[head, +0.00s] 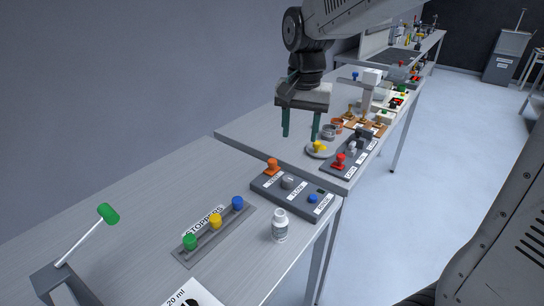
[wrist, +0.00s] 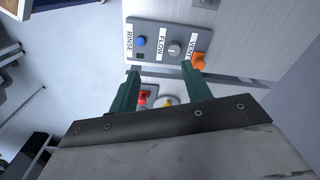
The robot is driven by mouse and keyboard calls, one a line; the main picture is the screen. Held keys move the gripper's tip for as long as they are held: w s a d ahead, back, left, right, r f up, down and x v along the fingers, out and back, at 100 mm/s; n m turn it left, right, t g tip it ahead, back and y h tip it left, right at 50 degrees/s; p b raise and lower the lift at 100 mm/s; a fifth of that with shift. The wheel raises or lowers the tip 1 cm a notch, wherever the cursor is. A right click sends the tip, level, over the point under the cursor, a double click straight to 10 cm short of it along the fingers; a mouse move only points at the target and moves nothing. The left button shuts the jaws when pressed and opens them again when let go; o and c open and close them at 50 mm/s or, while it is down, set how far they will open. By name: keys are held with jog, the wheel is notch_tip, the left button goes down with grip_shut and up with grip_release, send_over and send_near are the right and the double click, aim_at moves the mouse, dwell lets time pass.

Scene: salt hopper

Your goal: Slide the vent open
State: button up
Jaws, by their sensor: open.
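The vent is an orange knob (head: 272,166) at the left end of a dark control panel (head: 262,184), beside the VENT label. In the wrist view the orange vent knob (wrist: 199,60) is at the panel's right end, close to the tip of the right finger. My gripper (head: 300,136) is open, with its two green fingers pointing down. It is above the bench, farther back than the panel in the head view. In the wrist view my gripper (wrist: 160,69) has nothing between its fingers. Whether a finger touches the knob cannot be told.
The panel also holds a grey FLOW knob (head: 288,182) and a blue RINSE button (head: 312,198). A white bottle (head: 280,226) and a stopper rack (head: 214,228) stand nearer. A yellow knob (head: 318,146) and a red knob (head: 340,160) are behind.

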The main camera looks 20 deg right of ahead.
aim_at(272, 160)
jog(key=w+f+m, duration=0.1)
jog(key=w+f, duration=0.2)
jog(key=w, duration=0.1)
jog(key=w+a+f+m, duration=0.1)
jog(key=w+f, duration=0.1)
jog(key=w, duration=0.3)
jog(key=w+f+m, duration=0.2)
jog(key=w+f, duration=0.1)
jog(key=w, duration=0.1)
jog(key=shift+w+a+f+g, duration=0.3)
jog(key=shift+w+a, duration=0.1)
jog(key=shift+w+f, duration=0.15)
jog(key=shift+f, duration=0.15)
notch_tip(272, 160, down, 7)
jog(key=shift+f, duration=0.2)
